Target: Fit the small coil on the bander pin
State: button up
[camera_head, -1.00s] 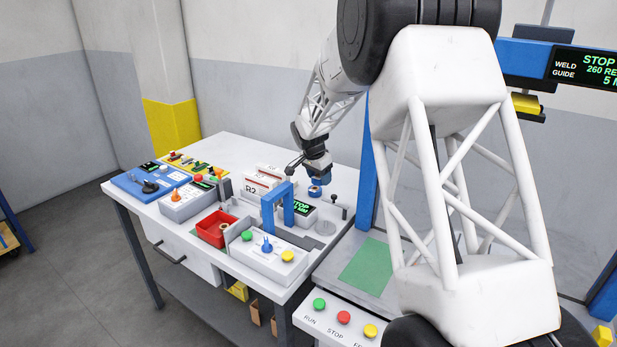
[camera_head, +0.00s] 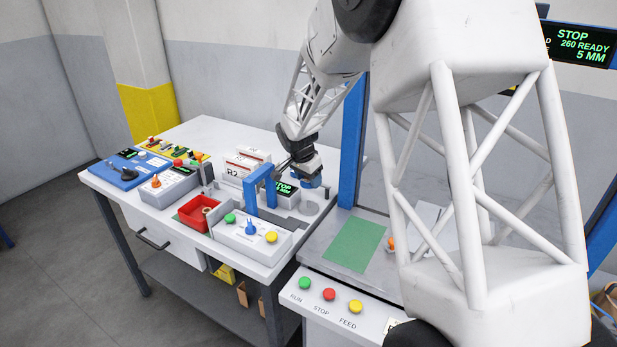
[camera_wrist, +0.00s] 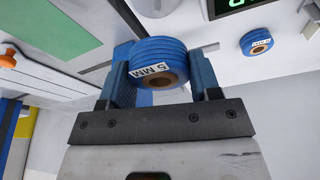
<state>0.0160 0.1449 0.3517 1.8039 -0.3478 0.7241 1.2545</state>
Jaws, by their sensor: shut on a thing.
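My gripper (camera_wrist: 160,82) is shut on a blue coil (camera_wrist: 158,52) with a brown core and a "5 MM" label. The coil sits between the two fingers, its label toward the wrist camera. In the head view my gripper (camera_head: 306,178) is over the right side of the bench, beside the bander's blue arch (camera_head: 259,187) and its small green-lettered display (camera_head: 285,187). The held coil is barely visible there. I cannot make out the bander pin for certain; a thin grey bar (camera_wrist: 208,47) shows beside the coil in the wrist view.
A second, labelled blue coil (camera_wrist: 257,42) is at the wrist view's right. A control box (camera_head: 250,235) with coloured knobs stands in front of the arch. A red tray (camera_head: 190,219) holds a ring. Stacked packs (camera_head: 240,168) stand behind. A green mat (camera_head: 354,245) lies right.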

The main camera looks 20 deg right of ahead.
jog(key=shift+f, duration=2.7)
jog(key=shift+f, duration=1.85)
jog(key=o, duration=1)
jog(key=shift+r, duration=0.1)
jog(key=shift+v, duration=3.8)
jog(key=shift+r, duration=0.1)
